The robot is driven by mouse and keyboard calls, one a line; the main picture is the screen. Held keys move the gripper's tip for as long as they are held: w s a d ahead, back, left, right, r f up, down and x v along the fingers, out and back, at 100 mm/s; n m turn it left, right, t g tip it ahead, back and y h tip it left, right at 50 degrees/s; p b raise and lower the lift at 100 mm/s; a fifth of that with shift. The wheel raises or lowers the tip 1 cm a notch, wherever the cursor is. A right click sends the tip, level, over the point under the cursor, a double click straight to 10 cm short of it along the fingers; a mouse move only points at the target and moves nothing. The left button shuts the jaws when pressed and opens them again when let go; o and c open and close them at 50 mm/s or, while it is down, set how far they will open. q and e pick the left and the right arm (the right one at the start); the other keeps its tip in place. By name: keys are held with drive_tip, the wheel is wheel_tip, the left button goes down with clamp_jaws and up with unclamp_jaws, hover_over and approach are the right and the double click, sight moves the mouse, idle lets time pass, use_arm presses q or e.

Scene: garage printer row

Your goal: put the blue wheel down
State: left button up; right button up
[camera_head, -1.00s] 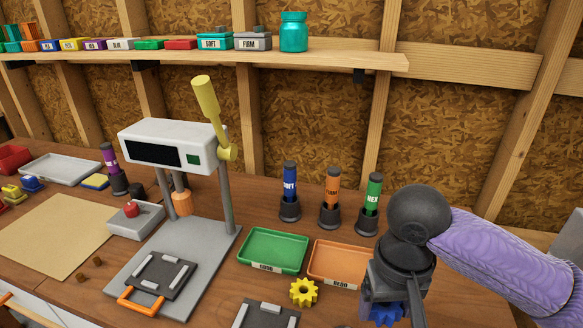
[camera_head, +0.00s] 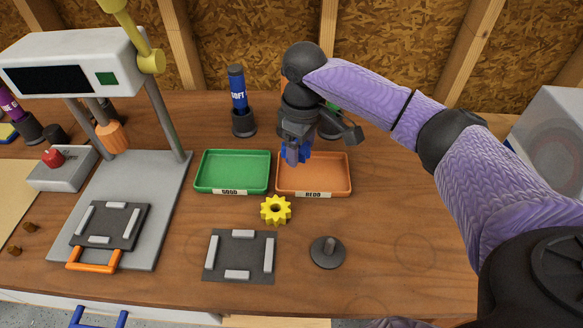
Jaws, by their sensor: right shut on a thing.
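My right gripper (camera_head: 293,148) is shut on the blue wheel (camera_head: 304,154), which is partly hidden by the fingers. It holds the wheel over the back part of the orange tray (camera_head: 315,187), labelled REDO. Whether the wheel touches the tray floor I cannot tell. The green tray (camera_head: 232,187), labelled GOOD, stands just to the left and is empty. A yellow gear wheel (camera_head: 265,211) lies on the table in front of the two trays. My left gripper is not in view.
A press (camera_head: 176,130) with a yellow lever stands at the left. A SOFT bottle (camera_head: 238,95) stands behind the green tray. A dark plate with grey bars (camera_head: 240,257) and a round base with a peg (camera_head: 327,252) lie in front. The table's right part is clear.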

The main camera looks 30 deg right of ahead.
sight(301, 176)
wheel_tip(301, 176, down, 6)
drive_tip(key=shift+b, duration=0.95)
drive_tip(key=shift+r, duration=0.1)
drive_tip(key=o, duration=1.1)
wheel_tip(301, 176, up, 12)
drive_tip(key=p, duration=0.4)
drive_tip(key=shift+f, duration=0.25)
drive_tip(key=shift+r, duration=0.25)
